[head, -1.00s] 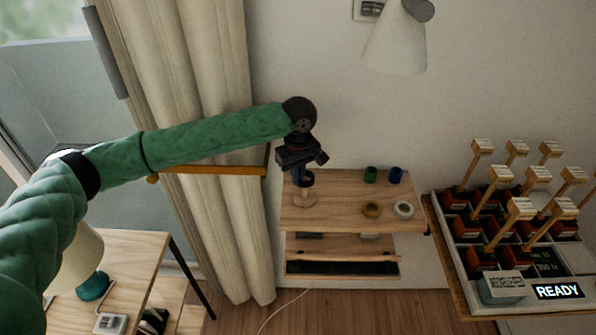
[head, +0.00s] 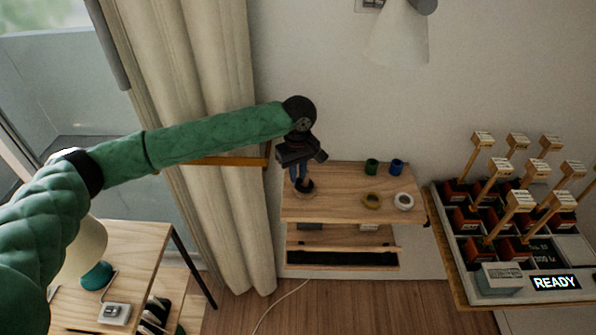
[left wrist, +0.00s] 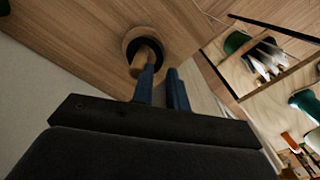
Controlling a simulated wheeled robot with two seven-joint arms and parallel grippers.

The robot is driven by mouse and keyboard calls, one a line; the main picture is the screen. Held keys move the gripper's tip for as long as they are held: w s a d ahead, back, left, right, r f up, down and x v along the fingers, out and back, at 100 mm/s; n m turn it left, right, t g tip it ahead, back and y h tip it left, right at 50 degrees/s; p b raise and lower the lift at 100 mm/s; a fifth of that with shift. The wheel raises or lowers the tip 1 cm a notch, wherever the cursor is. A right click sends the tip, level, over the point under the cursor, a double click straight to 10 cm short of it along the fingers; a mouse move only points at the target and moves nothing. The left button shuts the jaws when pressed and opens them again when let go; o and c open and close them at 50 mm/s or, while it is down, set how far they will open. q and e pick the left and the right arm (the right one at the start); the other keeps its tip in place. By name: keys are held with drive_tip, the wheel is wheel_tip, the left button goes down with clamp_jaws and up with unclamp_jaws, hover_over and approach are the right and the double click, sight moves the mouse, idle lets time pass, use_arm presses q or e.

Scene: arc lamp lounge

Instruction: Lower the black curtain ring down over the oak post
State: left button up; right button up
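The black curtain ring (head: 306,189) is low at the left end of the wooden shelf. In the left wrist view the ring (left wrist: 158,47) is around the oak post (left wrist: 141,62), down by its round base (left wrist: 126,38). My left gripper (head: 299,183) is just above the ring, pointing down. In the left wrist view its two blue fingers (left wrist: 164,72) stand apart with a narrow gap and nothing visible between them. One finger covers part of the post and ring, so I cannot tell whether it touches them. My right gripper is not in view.
Green (head: 372,167) and blue (head: 396,167) cups stand at the back of the shelf (head: 335,205). A curtain (head: 225,130) hangs to the left. A tray of tagged sticks (head: 445,235) stands at right.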

use_arm(q)
drive_tip(key=shift+w+d+r, duration=0.15)
drive_tip(key=shift+d+r, duration=0.05)
drive_tip(key=shift+d, duration=0.05)
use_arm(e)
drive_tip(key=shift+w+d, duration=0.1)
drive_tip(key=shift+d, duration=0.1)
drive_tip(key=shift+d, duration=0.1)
